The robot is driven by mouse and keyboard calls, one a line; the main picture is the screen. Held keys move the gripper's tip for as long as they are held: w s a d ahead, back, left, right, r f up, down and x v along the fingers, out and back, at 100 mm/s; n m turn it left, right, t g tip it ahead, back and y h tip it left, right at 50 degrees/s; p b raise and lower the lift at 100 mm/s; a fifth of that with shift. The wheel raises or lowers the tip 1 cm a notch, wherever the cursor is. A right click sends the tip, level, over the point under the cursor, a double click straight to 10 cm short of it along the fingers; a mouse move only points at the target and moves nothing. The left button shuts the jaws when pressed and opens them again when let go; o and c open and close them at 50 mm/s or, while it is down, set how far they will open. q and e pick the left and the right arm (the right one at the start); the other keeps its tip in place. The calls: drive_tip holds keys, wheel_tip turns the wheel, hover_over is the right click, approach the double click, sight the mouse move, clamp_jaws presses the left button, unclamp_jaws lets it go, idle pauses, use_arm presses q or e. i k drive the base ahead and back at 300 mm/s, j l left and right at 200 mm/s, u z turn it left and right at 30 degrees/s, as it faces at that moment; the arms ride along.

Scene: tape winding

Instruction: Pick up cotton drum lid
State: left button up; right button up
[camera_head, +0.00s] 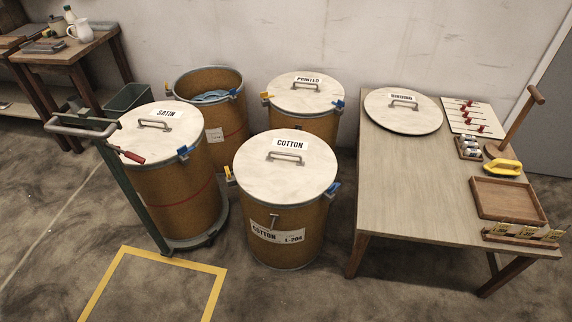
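The cotton drum lid (284,172) is a round pale disc with a grey bar handle (285,157) and a "COTTON" label. It sits flat on top of the cotton drum (285,220), a brown barrel with a "COTTON L-204" label, in the middle of the view. A blue clamp (333,189) is at the drum rim on the right and a yellow and blue clamp (230,174) is on the left. A grey latch (273,221) shows on the drum's front. Neither of my grippers is in view.
The satin drum (170,185) stands on a wheeled dolly at left. The printed drum (306,110) and an open drum (212,110) stand behind. A wooden table (400,185) at right holds the binding lid (403,113) and trays. Floor in front is clear, with a yellow outline (172,258).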

sight(285, 167)
drive_tip(key=i+j+z, duration=0.4)
drive_tip(key=i+j, duration=0.7)
drive_tip(key=i, duration=0.1)
